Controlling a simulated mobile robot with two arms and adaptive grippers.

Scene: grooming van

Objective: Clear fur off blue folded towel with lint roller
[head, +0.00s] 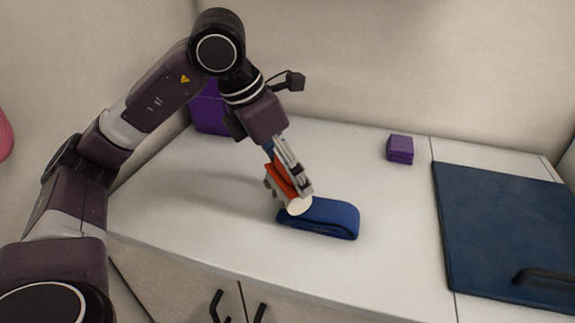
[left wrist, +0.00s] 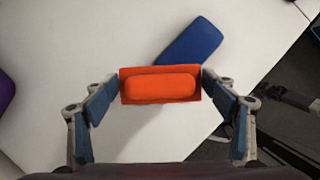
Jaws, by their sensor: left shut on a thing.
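The blue folded towel (head: 335,219) lies on the white counter in the head view, and part of it shows beyond the held tool in the left wrist view (left wrist: 194,40). My left gripper (head: 287,178) is shut on the lint roller's orange handle (left wrist: 160,88), with a finger at each side. The roller's white round end (head: 299,206) points down at the left part of the towel. I cannot tell whether it touches the cloth. No fur can be made out on the towel. My right gripper is not in view.
A small purple folded stack (head: 400,147) sits at the back of the counter. A larger purple thing (head: 208,112) stands behind my left arm. A dark blue mat (head: 500,215) with a black handle-like bar (head: 545,277) lies at right. The counter around the towel is clear.

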